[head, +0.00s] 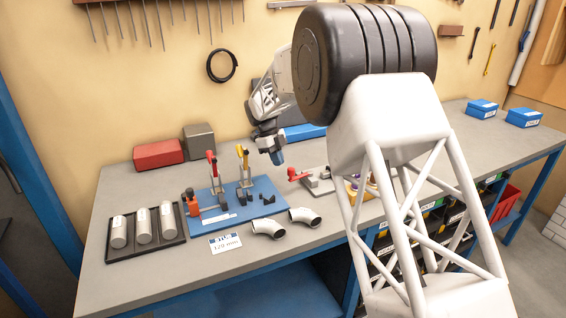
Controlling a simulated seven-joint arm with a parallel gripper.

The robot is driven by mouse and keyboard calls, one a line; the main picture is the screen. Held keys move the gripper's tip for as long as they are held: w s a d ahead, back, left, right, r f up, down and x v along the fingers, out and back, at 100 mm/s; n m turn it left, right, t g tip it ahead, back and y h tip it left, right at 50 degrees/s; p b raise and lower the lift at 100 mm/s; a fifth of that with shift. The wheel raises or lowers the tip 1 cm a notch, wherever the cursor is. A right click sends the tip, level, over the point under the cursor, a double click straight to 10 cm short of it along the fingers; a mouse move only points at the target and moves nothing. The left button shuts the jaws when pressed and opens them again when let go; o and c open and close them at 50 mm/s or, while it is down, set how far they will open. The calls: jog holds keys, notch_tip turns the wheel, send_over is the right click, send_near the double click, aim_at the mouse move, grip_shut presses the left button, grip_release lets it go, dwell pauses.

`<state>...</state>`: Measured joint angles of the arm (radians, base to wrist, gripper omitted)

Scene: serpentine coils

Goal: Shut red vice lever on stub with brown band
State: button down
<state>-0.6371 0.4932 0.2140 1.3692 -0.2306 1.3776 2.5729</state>
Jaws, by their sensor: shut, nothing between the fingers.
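A blue fixture plate (265,212) lies on the bench with small dark blocks on it. A red lever (211,157) stands upright at its back left, and a yellow lever (243,153) stands upright beside it. Another red handle (298,174) sits to the right on a grey base (318,184), lying low and tilted. I cannot make out a stub with a brown band; my arm hides part of that area. My gripper (277,158) is shut and empty, pointing down above the bench, right of the yellow lever and up-left of the low red handle.
A black tray (125,255) with three silver cylinders is at the left. Two metal elbow pipes (268,229) and a label card (225,243) lie at the front. Red (158,154) and grey (199,141) boxes stand at the back. An orange bottle-like item (191,202) stands on the plate's left.

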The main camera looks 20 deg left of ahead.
jog(key=v, duration=1)
jog(key=shift+a, duration=0.4)
jog(key=shift+w, duration=0.15)
jog(key=s+d+r+n+y, duration=0.1)
jog(key=s+d+r+n, duration=0.3)
jog(key=d, duration=0.8)
jog(key=s+d+r+n+t+y, duration=0.1)
jog(key=s+d+r+n, duration=0.25)
jog(key=s+d, duration=0.6)
jog(key=s+d+r+n+y, duration=0.1)
jog(key=s+d+r+n, duration=0.3)
jog(key=d, duration=1.1)
jog(key=s+d+f+n+t, duration=0.1)
jog(key=s+d+n, duration=0.3)
jog(key=s+d, duration=1)
jog(key=s+d+f+n+t, duration=0.1)
jog(key=s+d+f+n, duration=0.1)
jog(key=s, duration=0.7)
jog(key=s+d+f+n+y, duration=0.1)
jog(key=s+d+f+n, duration=0.2)
jog(key=s+f, duration=0.3)
jog(key=s+d, duration=0.1)
jog(key=s, duration=0.1)
jog(key=shift+s+d+t, duration=0.35)
jog(key=shift+s+t, duration=0.05)
